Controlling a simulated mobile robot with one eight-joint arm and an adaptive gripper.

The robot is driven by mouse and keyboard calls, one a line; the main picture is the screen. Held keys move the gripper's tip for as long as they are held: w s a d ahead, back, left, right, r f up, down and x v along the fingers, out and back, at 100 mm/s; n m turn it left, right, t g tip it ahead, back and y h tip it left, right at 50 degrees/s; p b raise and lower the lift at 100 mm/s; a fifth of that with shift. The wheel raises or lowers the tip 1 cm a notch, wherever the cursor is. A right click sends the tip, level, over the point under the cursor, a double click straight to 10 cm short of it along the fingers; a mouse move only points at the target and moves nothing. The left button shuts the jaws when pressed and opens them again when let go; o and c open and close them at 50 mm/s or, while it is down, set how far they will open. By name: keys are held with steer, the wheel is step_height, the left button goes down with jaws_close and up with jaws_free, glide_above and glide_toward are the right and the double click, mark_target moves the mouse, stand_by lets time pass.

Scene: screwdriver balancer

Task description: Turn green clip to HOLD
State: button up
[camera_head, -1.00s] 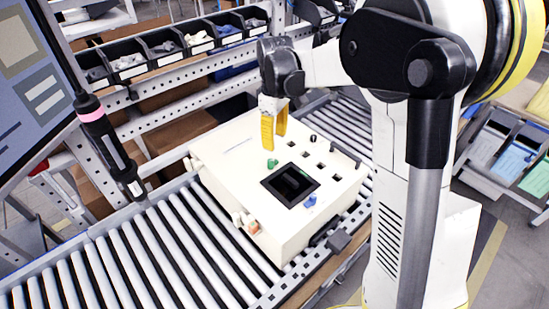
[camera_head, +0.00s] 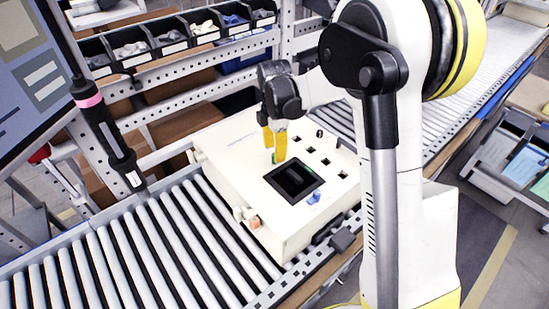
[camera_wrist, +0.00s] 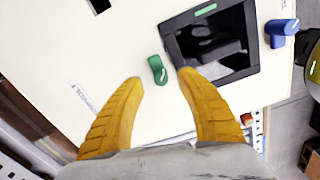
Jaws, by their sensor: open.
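The green clip (camera_wrist: 158,70) sits on the cream box's top panel, beside the dark square opening. In the wrist view it lies just ahead of and between my two yellow fingertips. My gripper (camera_wrist: 158,78) is open and empty, its fingers apart on either side of the clip's line. In the head view my gripper (camera_head: 274,146) points down over the panel, and only a bit of the green clip (camera_head: 274,158) shows at the fingertips. Whether the fingers touch the panel cannot be told. The cream box (camera_head: 232,180) rests on the roller conveyor.
A blue clip (camera_head: 314,197) stands at the near edge of the dark opening (camera_head: 293,181). Several small square holes and a black knob are along the panel's right. A pink-banded screwdriver (camera_head: 105,130) hangs at left. Bins (camera_head: 170,42) line the shelf behind.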

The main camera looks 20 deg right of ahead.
steer(key=shift+f, duration=1.15)
jaws_close()
